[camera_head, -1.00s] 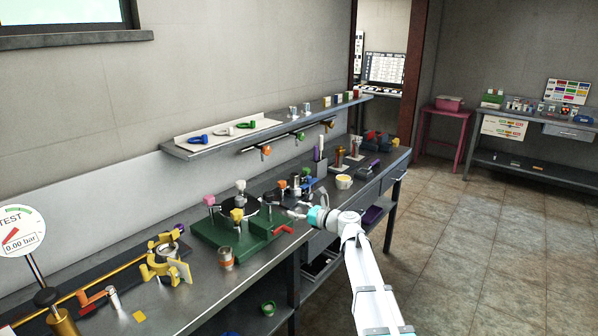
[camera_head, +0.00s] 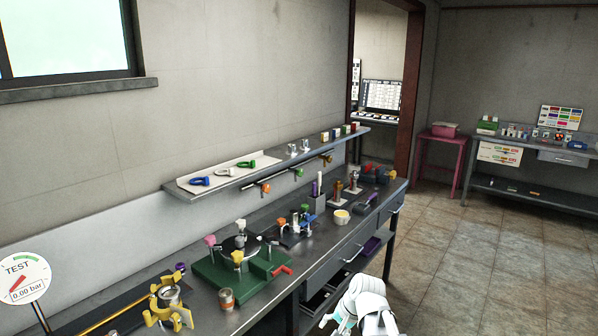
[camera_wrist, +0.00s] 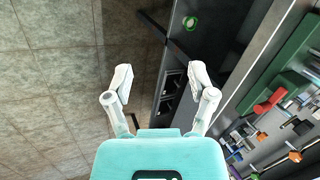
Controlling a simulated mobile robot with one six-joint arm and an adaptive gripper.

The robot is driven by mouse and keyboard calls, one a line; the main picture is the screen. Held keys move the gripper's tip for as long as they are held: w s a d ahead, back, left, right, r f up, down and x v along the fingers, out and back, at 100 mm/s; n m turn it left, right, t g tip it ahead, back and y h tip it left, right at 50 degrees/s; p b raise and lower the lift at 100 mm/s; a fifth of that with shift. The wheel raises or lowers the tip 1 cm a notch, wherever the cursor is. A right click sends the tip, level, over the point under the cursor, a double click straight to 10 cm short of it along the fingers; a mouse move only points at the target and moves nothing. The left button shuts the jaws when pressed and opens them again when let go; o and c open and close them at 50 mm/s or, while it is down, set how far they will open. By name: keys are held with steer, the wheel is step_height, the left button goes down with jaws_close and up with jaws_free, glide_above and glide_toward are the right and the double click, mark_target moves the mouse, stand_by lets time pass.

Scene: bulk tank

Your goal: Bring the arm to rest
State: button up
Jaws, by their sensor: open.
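My gripper (camera_wrist: 158,88) is open and empty in the wrist view, its two pale fingers spread wide apart. Below and between them show the tiled floor and the dark side of the workbench. In the head view, my white arm is at the bottom right, in front of the bench's front edge, and the gripper's fingertips are not clearly seen there. The workbench (camera_head: 262,312) stands to the left of the arm, which appears clear of it.
A green fixture (camera_head: 215,275) with a red handle stands on the bench; it also shows in the wrist view (camera_wrist: 285,75). A drawer (camera_head: 352,252) faces the aisle. The tiled floor (camera_head: 455,270) at right is clear.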

steer(key=s+d+r+n+g+h+p, duration=0.1)
steer(key=s+d+n+h+p, duration=0.1)
steer(key=s+d+n+h, duration=0.2)
steer(key=s+d, duration=0.3)
steer(key=s, duration=0.1)
steer(key=shift+s+d+n+g, duration=0.3)
steer(key=shift+s+n+g, duration=0.05)
steer(key=shift+n+g, duration=0.05)
